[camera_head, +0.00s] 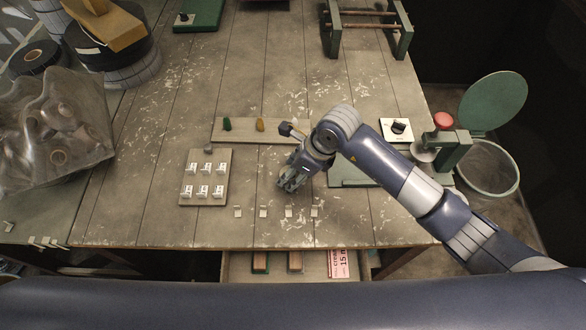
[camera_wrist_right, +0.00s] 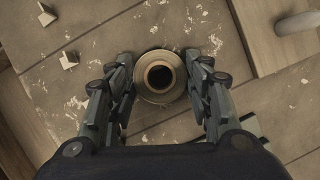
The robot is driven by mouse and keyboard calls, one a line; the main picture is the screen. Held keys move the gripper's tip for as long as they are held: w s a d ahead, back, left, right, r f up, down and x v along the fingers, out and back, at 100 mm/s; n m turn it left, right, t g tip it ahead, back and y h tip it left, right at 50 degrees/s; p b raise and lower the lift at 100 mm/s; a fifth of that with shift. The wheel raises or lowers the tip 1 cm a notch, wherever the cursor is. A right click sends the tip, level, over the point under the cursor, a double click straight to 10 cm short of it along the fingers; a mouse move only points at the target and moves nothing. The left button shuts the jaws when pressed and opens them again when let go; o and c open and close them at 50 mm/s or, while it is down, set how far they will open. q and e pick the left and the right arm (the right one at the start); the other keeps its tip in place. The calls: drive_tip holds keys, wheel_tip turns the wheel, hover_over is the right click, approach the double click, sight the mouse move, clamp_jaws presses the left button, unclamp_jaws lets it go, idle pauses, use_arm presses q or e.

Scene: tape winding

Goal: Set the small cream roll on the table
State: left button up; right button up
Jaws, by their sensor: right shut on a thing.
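My right gripper (camera_head: 290,181) is over the middle of the wooden table (camera_head: 262,80), to the right of the small pale board. In the right wrist view, the small cream roll (camera_wrist_right: 158,97) stands between the two fingers of the right gripper (camera_wrist_right: 162,75), which are shut on it. I look down into its dark hollow core. Tabletop shows close around the roll; whether its underside touches the wood I cannot tell. In the head view the fingers hide the roll. My left gripper is not in view.
A pale board (camera_head: 190,200) with several white pieces lies left of the gripper. Several small white pieces (camera_head: 263,212) line the table's front. A wooden strip (camera_head: 243,138) with coloured pegs lies behind. A green stand (camera_head: 455,145) and a bin (camera_head: 490,168) are at the right.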

drive_tip(key=o, duration=1)
drive_tip(key=shift+f, duration=0.1)
drive_tip(key=shift+r, duration=0.2)
drive_tip(key=b+v, duration=0.1)
drive_tip(key=v, duration=1)
drive_tip(key=shift+d+r, duration=0.15)
drive_tip(key=shift+r, duration=0.25)
